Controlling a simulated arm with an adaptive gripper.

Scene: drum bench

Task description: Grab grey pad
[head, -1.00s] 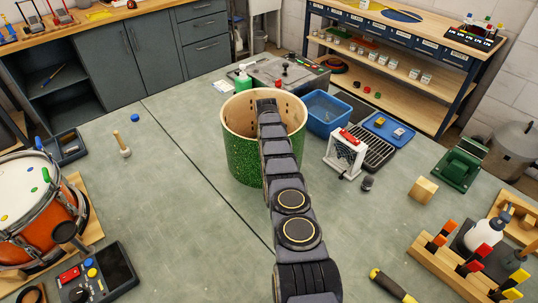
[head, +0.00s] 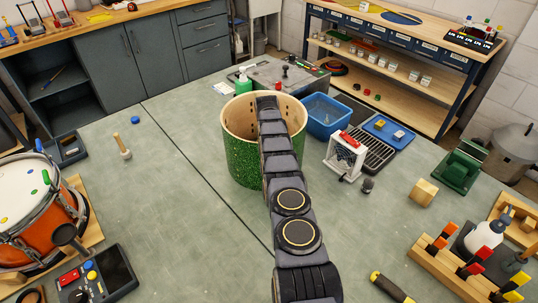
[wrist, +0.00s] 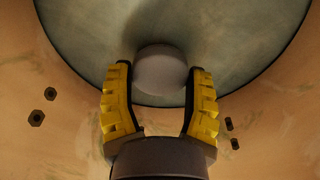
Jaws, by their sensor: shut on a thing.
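The grey pad (wrist: 160,72) is a pale, rounded piece in the wrist view, at the floor inside a drum shell. My gripper (wrist: 160,85) has its two yellow ribbed fingers on either side of the pad, shut on it. In the head view my arm reaches down into the green sparkle drum shell (head: 242,160), whose wall hides the gripper and the pad. The shell's tan inner wall (wrist: 60,75) with several dark nuts surrounds the gripper in the wrist view.
Right of the shell stand a blue bin (head: 328,115), a white-framed stand (head: 343,158) and a black rack (head: 377,150). An orange drum (head: 35,215) is at the left. The bench between drum and shell is mostly clear.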

